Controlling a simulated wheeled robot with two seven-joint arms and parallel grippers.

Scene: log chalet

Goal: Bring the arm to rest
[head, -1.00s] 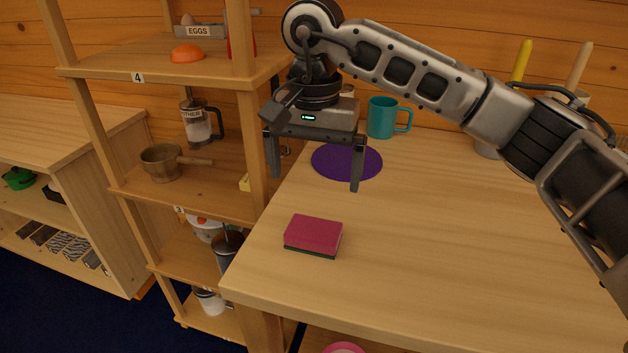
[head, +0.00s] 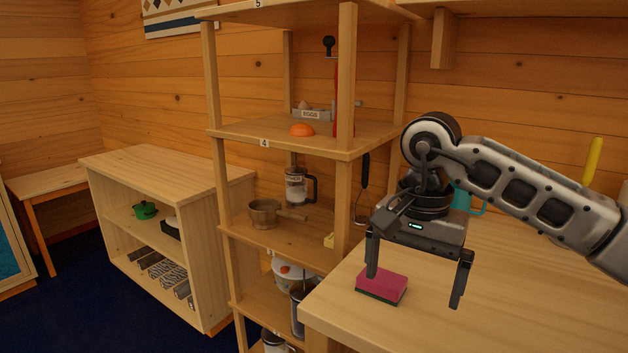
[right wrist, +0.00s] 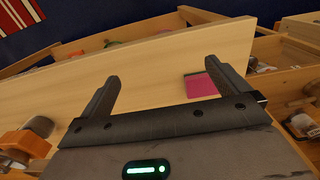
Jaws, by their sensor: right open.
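My right gripper (head: 416,284) is open and empty above the light wooden table (head: 520,300) in the head view. Its two fingers point down, spread apart. A pink sponge with a dark green underside (head: 382,286) lies on the table near its left corner; one finger overlaps it in the picture. My left gripper is not in view.
A low cabinet (head: 140,165) stands further left. A teal mug (head: 461,200) is partly hidden behind my right arm.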

